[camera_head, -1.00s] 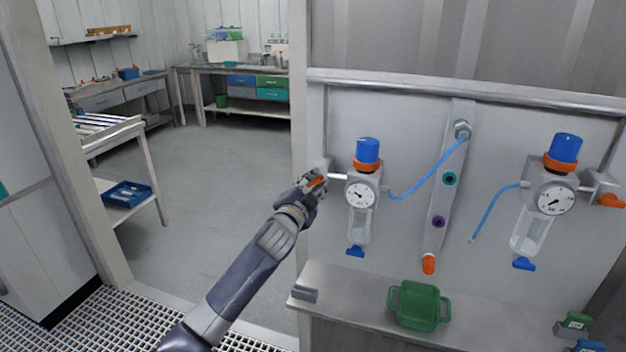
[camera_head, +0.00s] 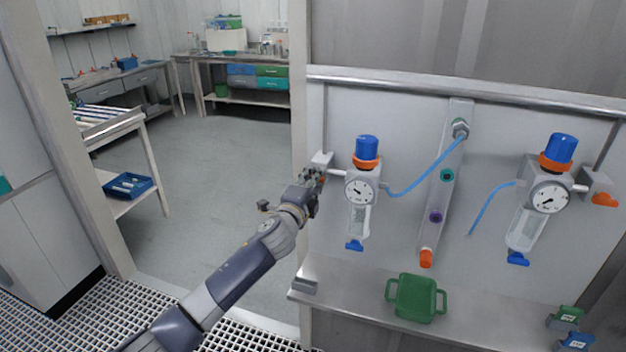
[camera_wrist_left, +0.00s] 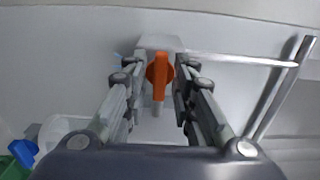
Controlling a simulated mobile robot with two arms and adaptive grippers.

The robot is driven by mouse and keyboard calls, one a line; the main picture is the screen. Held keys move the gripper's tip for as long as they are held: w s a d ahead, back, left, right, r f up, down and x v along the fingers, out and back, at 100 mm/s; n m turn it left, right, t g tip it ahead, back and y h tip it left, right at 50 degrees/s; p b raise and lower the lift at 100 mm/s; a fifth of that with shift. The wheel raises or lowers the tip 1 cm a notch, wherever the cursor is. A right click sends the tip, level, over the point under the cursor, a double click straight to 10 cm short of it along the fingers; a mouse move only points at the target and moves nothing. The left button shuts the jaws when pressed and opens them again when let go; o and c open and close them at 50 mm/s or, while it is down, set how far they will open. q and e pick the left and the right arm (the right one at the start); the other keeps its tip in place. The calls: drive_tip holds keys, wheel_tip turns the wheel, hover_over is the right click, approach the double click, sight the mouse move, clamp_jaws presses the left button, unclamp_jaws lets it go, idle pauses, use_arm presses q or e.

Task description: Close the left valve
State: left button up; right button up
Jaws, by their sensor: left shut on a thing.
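The left valve is a grey block (camera_head: 322,159) on the panel's left side, beside the left filter regulator (camera_head: 361,188) with its blue knob and gauge. Its orange handle (camera_wrist_left: 159,76) shows in the left wrist view, long and upright in that picture, between the two fingers. My left gripper (camera_head: 316,174) is at the valve and is shut on the handle. In the head view the gripper hides the handle. My right gripper is not in view.
A right regulator (camera_head: 549,197) has its own orange valve handle (camera_head: 605,199). A blue hose (camera_head: 425,178) runs from the left regulator to the middle manifold (camera_head: 440,205). A green bin (camera_head: 416,299) stands on the shelf (camera_head: 350,290) below. The floor left of the panel is clear.

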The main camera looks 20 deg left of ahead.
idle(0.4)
use_arm(q)
drive_tip(key=o, duration=0.7)
drive_tip(key=s, duration=1.2)
drive_tip(key=shift+a, duration=0.2)
drive_tip(key=shift+f, duration=0.15)
